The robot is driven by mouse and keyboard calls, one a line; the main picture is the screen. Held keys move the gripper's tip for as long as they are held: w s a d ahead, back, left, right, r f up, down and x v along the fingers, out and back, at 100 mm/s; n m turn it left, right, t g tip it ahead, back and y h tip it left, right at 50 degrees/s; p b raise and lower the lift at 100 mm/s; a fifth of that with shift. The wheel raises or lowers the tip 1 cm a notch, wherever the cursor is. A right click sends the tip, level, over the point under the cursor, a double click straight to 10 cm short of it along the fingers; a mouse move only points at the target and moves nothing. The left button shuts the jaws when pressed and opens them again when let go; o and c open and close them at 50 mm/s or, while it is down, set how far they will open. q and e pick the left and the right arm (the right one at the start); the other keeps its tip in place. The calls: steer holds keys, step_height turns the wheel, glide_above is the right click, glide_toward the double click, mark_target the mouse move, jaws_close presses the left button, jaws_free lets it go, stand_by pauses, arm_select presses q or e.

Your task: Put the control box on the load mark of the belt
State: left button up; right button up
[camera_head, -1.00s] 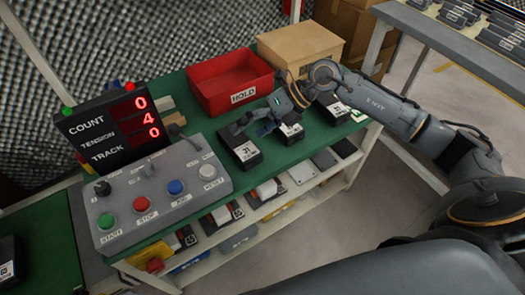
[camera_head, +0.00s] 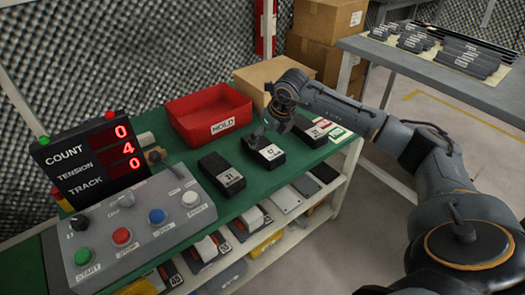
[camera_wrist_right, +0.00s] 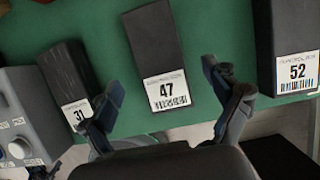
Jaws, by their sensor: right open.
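Three black boxes with white number labels lie on the green bench top: box 31 (camera_head: 222,172), box 47 (camera_head: 263,155) and box 52 (camera_head: 310,132). I cannot tell from looks which one is the control box. My right gripper (camera_head: 266,132) is over box 47. In the right wrist view the open right gripper (camera_wrist_right: 162,80) has its fingers apart near the labelled end of box 47 (camera_wrist_right: 153,45), with nothing held. Box 31 (camera_wrist_right: 68,75) is left of it and box 52 (camera_wrist_right: 290,45) right. My left gripper and the load mark are not in view.
A red HOLD bin (camera_head: 210,117) and a cardboard box (camera_head: 260,82) stand behind the boxes. The button panel (camera_head: 140,235) and count display (camera_head: 92,160) are at the left. A lower shelf (camera_head: 275,215) holds several parts. A grey table (camera_head: 440,75) is at the back right.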

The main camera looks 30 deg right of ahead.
mark_target(263, 145)
steer(key=b+x, duration=0.1)
steer(key=x, duration=0.4)
steer(key=shift+f, duration=0.1)
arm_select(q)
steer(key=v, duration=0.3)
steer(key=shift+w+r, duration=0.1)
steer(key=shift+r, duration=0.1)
arm_select(e)
steer(key=shift+c, duration=0.4)
steer(key=c, duration=1.6)
